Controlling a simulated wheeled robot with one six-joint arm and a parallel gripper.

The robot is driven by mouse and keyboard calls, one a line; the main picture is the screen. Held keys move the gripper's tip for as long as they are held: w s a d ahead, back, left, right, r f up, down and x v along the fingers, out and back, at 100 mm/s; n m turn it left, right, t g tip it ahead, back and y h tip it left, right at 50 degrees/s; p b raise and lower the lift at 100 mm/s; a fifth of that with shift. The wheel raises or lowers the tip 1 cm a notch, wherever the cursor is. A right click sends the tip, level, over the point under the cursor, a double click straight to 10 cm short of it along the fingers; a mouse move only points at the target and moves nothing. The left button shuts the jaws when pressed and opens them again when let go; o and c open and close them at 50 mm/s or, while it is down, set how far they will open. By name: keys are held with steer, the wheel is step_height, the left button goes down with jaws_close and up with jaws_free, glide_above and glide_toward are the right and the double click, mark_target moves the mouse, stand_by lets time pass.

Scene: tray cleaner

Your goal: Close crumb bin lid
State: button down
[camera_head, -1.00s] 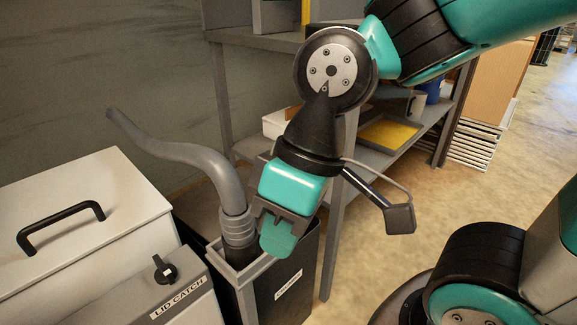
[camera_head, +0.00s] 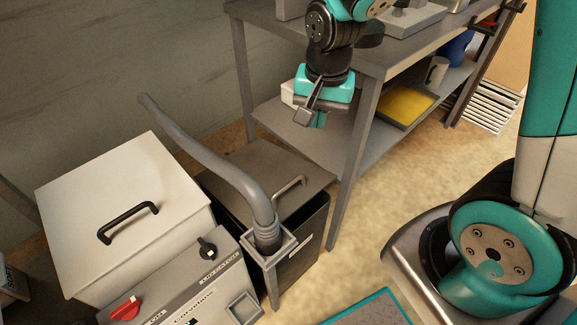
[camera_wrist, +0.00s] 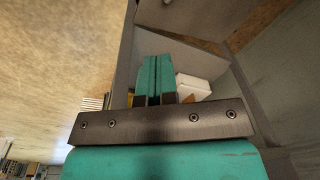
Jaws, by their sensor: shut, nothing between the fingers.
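The black crumb bin (camera_head: 300,240) stands on the floor right of the white machine. Its dark lid (camera_head: 262,160), with a grey bar handle (camera_head: 289,188), appears to lie flat over the bin top. The grey hose partly covers the lid's left side. My gripper (camera_head: 318,119) is above and beyond the bin, in front of the shelf unit, apart from the lid. In the wrist view my two teal fingers (camera_wrist: 157,62) are together with nothing between them.
A grey hose (camera_head: 225,170) rises from a square holder at the bin's front. The white box (camera_head: 125,190) with a black handle is left. A metal shelf unit (camera_head: 360,130) stands behind right, with a yellow tray (camera_head: 403,105).

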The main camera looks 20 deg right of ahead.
mark_target(289, 184)
steer(key=w+a+f+m+g, duration=0.2)
steer(key=w+a+f+m, duration=0.1)
steer(key=a+f+m, duration=0.3)
steer(key=shift+m, duration=0.5)
steer(key=f+b, duration=0.1)
steer(key=f, duration=0.3)
steer(key=f+b, duration=0.1)
steer(key=f, duration=0.3)
steer(key=d+f+b, duration=0.1)
steer(key=f+b, duration=0.1)
steer(key=f, duration=0.2)
steer(key=shift+s, duration=0.3)
steer(key=shift+f, duration=0.1)
